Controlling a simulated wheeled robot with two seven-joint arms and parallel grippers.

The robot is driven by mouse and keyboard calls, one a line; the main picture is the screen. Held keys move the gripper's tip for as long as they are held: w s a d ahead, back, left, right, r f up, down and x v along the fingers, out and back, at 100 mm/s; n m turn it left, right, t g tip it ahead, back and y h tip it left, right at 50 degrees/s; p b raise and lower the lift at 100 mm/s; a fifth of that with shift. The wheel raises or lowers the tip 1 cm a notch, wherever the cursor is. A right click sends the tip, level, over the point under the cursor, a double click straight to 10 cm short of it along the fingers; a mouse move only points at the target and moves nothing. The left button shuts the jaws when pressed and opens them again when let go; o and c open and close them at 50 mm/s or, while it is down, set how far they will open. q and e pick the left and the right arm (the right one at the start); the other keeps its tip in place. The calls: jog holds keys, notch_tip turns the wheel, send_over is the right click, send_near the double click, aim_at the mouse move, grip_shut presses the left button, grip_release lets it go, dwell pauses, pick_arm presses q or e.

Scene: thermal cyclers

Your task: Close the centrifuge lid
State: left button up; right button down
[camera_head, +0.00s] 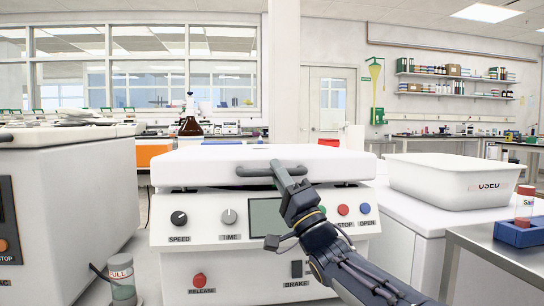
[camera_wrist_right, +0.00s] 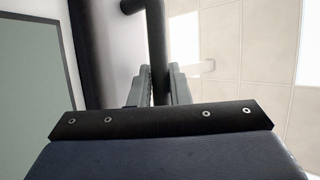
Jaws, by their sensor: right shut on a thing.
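The centrifuge (camera_head: 180,262) is a white box with knobs, a screen and buttons on its front, straight ahead in the head view. Its white lid (camera_head: 200,165) lies flat or nearly flat across the top; I cannot tell whether it is latched. A dark grey-green handle (camera_head: 255,171) runs along the lid's front edge. My right gripper (camera_head: 292,184) reaches up from the lower right to the handle's right part and is shut on it. In the right wrist view the handle bar (camera_wrist_right: 158,55) lies between the two fingers (camera_wrist_right: 160,85). My left gripper is out of view.
A white bin marked USED (camera_head: 440,178) stands on the counter to the right. A blue rack (camera_head: 520,232) sits on a metal table at the far right. A large white machine (camera_head: 70,190) stands on the left, with a jar (camera_head: 122,280) beside it.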

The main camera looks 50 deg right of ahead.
jog(key=shift+w+f, duration=0.2)
jog(key=shift+f, duration=0.95)
jog(key=c, duration=1.4)
grip_release()
jog(key=shift+f, duration=0.1)
jog(key=shift+o, duration=0.2)
jog(key=v, duration=0.7)
jog(key=shift+s+p, duration=0.35)
jog(key=shift+s, duration=0.1)
jog(key=shift+f, duration=0.1)
